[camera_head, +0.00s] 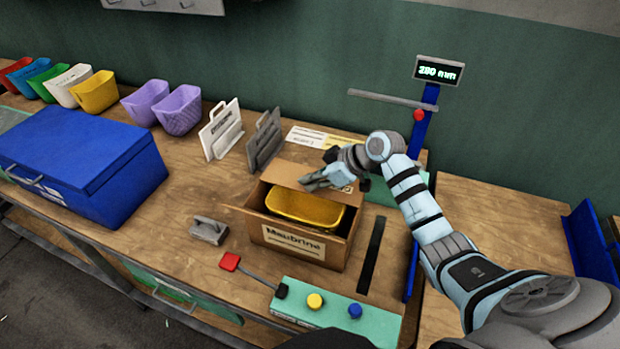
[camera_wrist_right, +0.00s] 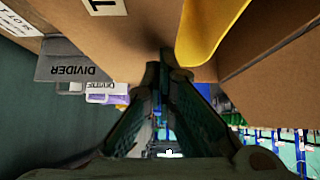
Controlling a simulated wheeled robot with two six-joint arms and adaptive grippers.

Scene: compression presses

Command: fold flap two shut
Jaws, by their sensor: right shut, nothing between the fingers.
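An open cardboard box (camera_head: 300,247) with a printed label stands on the bench and holds a yellow tub (camera_head: 300,208). Its back flap (camera_head: 295,172) leans over the rear of the tub. A narrow left side flap (camera_head: 244,212) sticks outward. No flap number shows, so I cannot tell which is flap two. My right gripper (camera_head: 308,184) is shut and empty at the back flap, above the tub's rear edge; contact is unclear. In the wrist view its fingertips (camera_wrist_right: 166,66) are close to cardboard and the yellow tub (camera_wrist_right: 205,35). My left gripper is out of view.
A grey divider (camera_head: 264,143) and a white one (camera_head: 219,132) stand behind the box. A blue chest (camera_head: 85,160) is at left. A green control panel (camera_head: 335,305) with buttons is in front. A blue post (camera_head: 422,130) with a display rises behind my right arm.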

